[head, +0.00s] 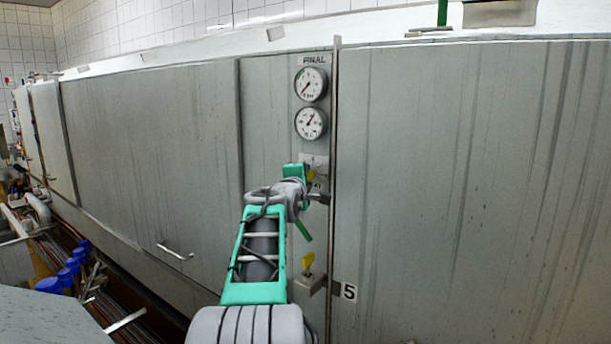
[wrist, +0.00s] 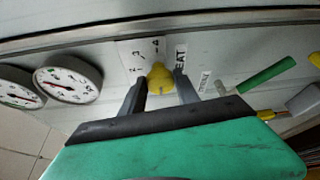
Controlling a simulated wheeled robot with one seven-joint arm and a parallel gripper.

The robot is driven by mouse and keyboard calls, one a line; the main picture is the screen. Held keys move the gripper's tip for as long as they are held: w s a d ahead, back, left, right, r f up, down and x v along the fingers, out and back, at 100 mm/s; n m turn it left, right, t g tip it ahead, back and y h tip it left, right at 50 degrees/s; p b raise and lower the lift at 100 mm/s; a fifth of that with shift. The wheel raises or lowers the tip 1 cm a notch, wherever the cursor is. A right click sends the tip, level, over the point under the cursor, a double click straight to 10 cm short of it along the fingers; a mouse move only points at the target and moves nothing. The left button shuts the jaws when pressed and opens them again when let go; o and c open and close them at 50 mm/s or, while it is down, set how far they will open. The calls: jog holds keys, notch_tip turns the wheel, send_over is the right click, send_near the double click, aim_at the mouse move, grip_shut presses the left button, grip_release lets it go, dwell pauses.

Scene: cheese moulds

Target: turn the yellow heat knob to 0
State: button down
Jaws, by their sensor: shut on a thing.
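The yellow heat knob (wrist: 159,78) sits on a white dial plate (wrist: 133,57) with printed numbers, beside a label reading "EAT". My gripper (wrist: 160,88) has one dark finger on each side of the knob and is shut on it. Which number the knob points to cannot be told. In the head view, a bit of the yellow knob (head: 311,175) shows past my gripper (head: 300,172), below the two gauges. My gripper hides most of the dial there.
Two round gauges (head: 310,84) sit above the knob under a "FINAL" label. Grey cabinet panels (head: 450,190) spread to both sides.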

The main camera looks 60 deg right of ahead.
dwell(0.4)
jog(key=c, duration=0.9)
grip_release()
jog(key=b+v, duration=0.3)
jog(key=v, duration=0.4)
jog(key=shift+s+a+r, duration=0.1)
jog(key=shift+a+r, duration=0.05)
jog(key=shift+a, duration=0.25)
